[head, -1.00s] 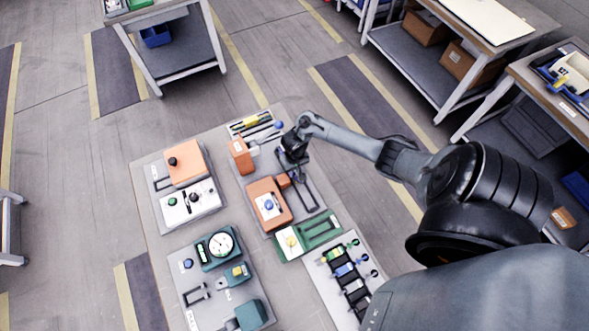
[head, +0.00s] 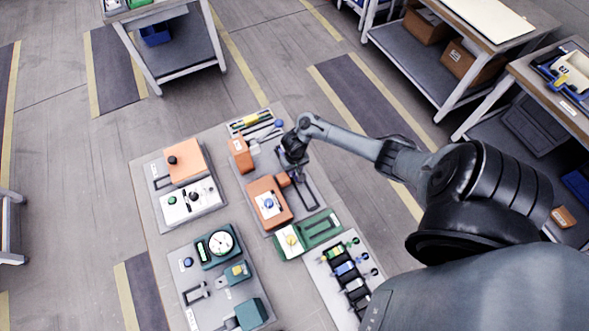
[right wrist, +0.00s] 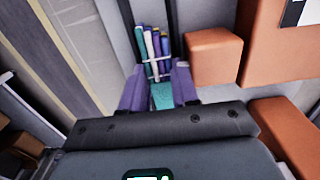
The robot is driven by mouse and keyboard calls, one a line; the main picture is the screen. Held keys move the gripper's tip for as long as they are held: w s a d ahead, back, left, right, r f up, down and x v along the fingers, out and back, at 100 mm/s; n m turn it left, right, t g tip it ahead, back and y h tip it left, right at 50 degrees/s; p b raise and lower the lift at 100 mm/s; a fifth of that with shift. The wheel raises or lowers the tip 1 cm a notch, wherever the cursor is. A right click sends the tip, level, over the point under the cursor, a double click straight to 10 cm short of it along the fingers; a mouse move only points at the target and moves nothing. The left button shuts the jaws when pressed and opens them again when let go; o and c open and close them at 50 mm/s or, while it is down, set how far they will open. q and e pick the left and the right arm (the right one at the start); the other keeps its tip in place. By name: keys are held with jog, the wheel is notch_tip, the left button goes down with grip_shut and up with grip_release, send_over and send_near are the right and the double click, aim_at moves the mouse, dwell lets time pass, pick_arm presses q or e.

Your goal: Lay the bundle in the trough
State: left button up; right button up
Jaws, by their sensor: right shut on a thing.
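My right gripper (right wrist: 159,92) shows purple fingertips in the right wrist view. It is shut on a bundle (right wrist: 150,42) of several thin blue, purple, yellow and green rods with a pale band around them. In the head view the right gripper (head: 291,160) is over a dark narrow frame (head: 309,194), which looks like the trough. The bundle is too small to make out there. I cannot tell whether the bundle touches the bottom. My left gripper is not in view.
Orange blocks stand close beside the gripper, a small one (right wrist: 213,58) and a larger one (head: 268,204). A green slotted block (head: 308,236) and a rack of coloured handles (head: 347,272) are nearer. A tray of tools (head: 254,124) lies behind.

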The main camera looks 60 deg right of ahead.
jog(key=o, duration=0.8)
jog(key=shift+o, duration=1.2)
jog(key=shift+s+d, duration=0.1)
jog(key=shift+d, duration=0.05)
jog(key=shift+r, duration=0.1)
jog(key=shift+r+p, duration=0.3)
jog(key=shift+r, duration=0.25)
notch_tip(320, 180, up, 10)
jog(key=p, duration=0.4)
jog(key=shift+f, duration=0.2)
jog(key=shift+s+d, duration=0.1)
